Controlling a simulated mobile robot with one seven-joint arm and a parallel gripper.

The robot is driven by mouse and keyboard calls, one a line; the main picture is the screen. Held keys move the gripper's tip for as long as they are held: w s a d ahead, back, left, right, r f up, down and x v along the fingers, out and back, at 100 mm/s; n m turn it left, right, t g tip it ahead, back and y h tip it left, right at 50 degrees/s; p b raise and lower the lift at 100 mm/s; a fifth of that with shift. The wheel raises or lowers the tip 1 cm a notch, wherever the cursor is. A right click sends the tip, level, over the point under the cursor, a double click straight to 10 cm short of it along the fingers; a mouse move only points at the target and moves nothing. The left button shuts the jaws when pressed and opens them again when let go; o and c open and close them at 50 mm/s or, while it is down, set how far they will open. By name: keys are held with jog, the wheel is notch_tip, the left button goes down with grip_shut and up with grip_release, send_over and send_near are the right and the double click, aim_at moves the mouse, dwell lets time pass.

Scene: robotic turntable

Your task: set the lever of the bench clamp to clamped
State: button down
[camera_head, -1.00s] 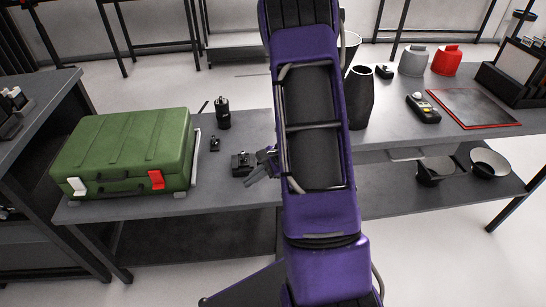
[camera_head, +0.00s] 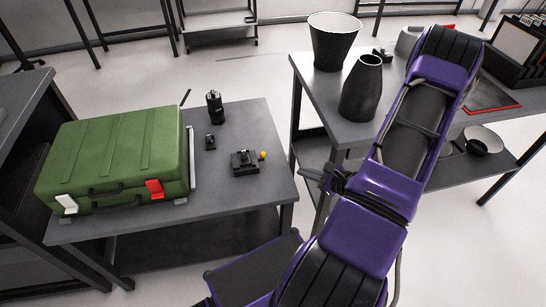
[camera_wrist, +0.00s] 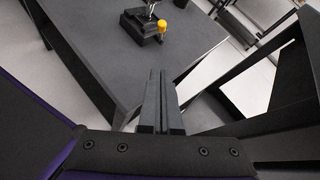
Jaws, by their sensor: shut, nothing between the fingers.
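The bench clamp (camera_head: 243,168) is a small black device near the right end of the left table. A yellow knob (camera_head: 263,155) shows at its right side, probably the end of its lever. The clamp also shows at the top of the wrist view (camera_wrist: 140,26), with the yellow knob (camera_wrist: 162,26) at its right and a metal part on top. How far the lever is turned is hard to tell. My gripper (camera_head: 306,173) is shut and empty, to the right of the clamp and apart from it. Its fingers (camera_wrist: 159,74) lie together in the wrist view.
A green case (camera_head: 120,150) fills the left of the table (camera_head: 225,190). A black cylinder (camera_head: 215,106) and a small black item (camera_head: 210,142) stand behind the clamp. A second table with a dark vase (camera_head: 361,90) and bucket (camera_head: 334,45) is at the right, past a gap.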

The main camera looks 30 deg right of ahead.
send_near(262, 157)
jog(key=f, duration=0.1)
jog(key=w+d+f, duration=0.1)
jog(key=f, duration=0.1)
jog(key=w+f+b, duration=0.1)
jog(key=f, duration=0.1)
jog(key=shift+d, duration=0.25)
jog(key=shift+w+a+r, duration=0.35)
jog(key=shift+w+a, duration=0.15)
jog(key=shift+w, duration=0.3)
jog(key=shift+w+a+r, duration=0.3)
jog(key=shift+w+a, duration=0.15)
jog(key=shift+w, duration=0.4)
jog(key=shift+w+r+g+p, duration=0.15)
jog(key=shift+g+p, duration=0.15)
jog(key=shift+p, duration=0.2)
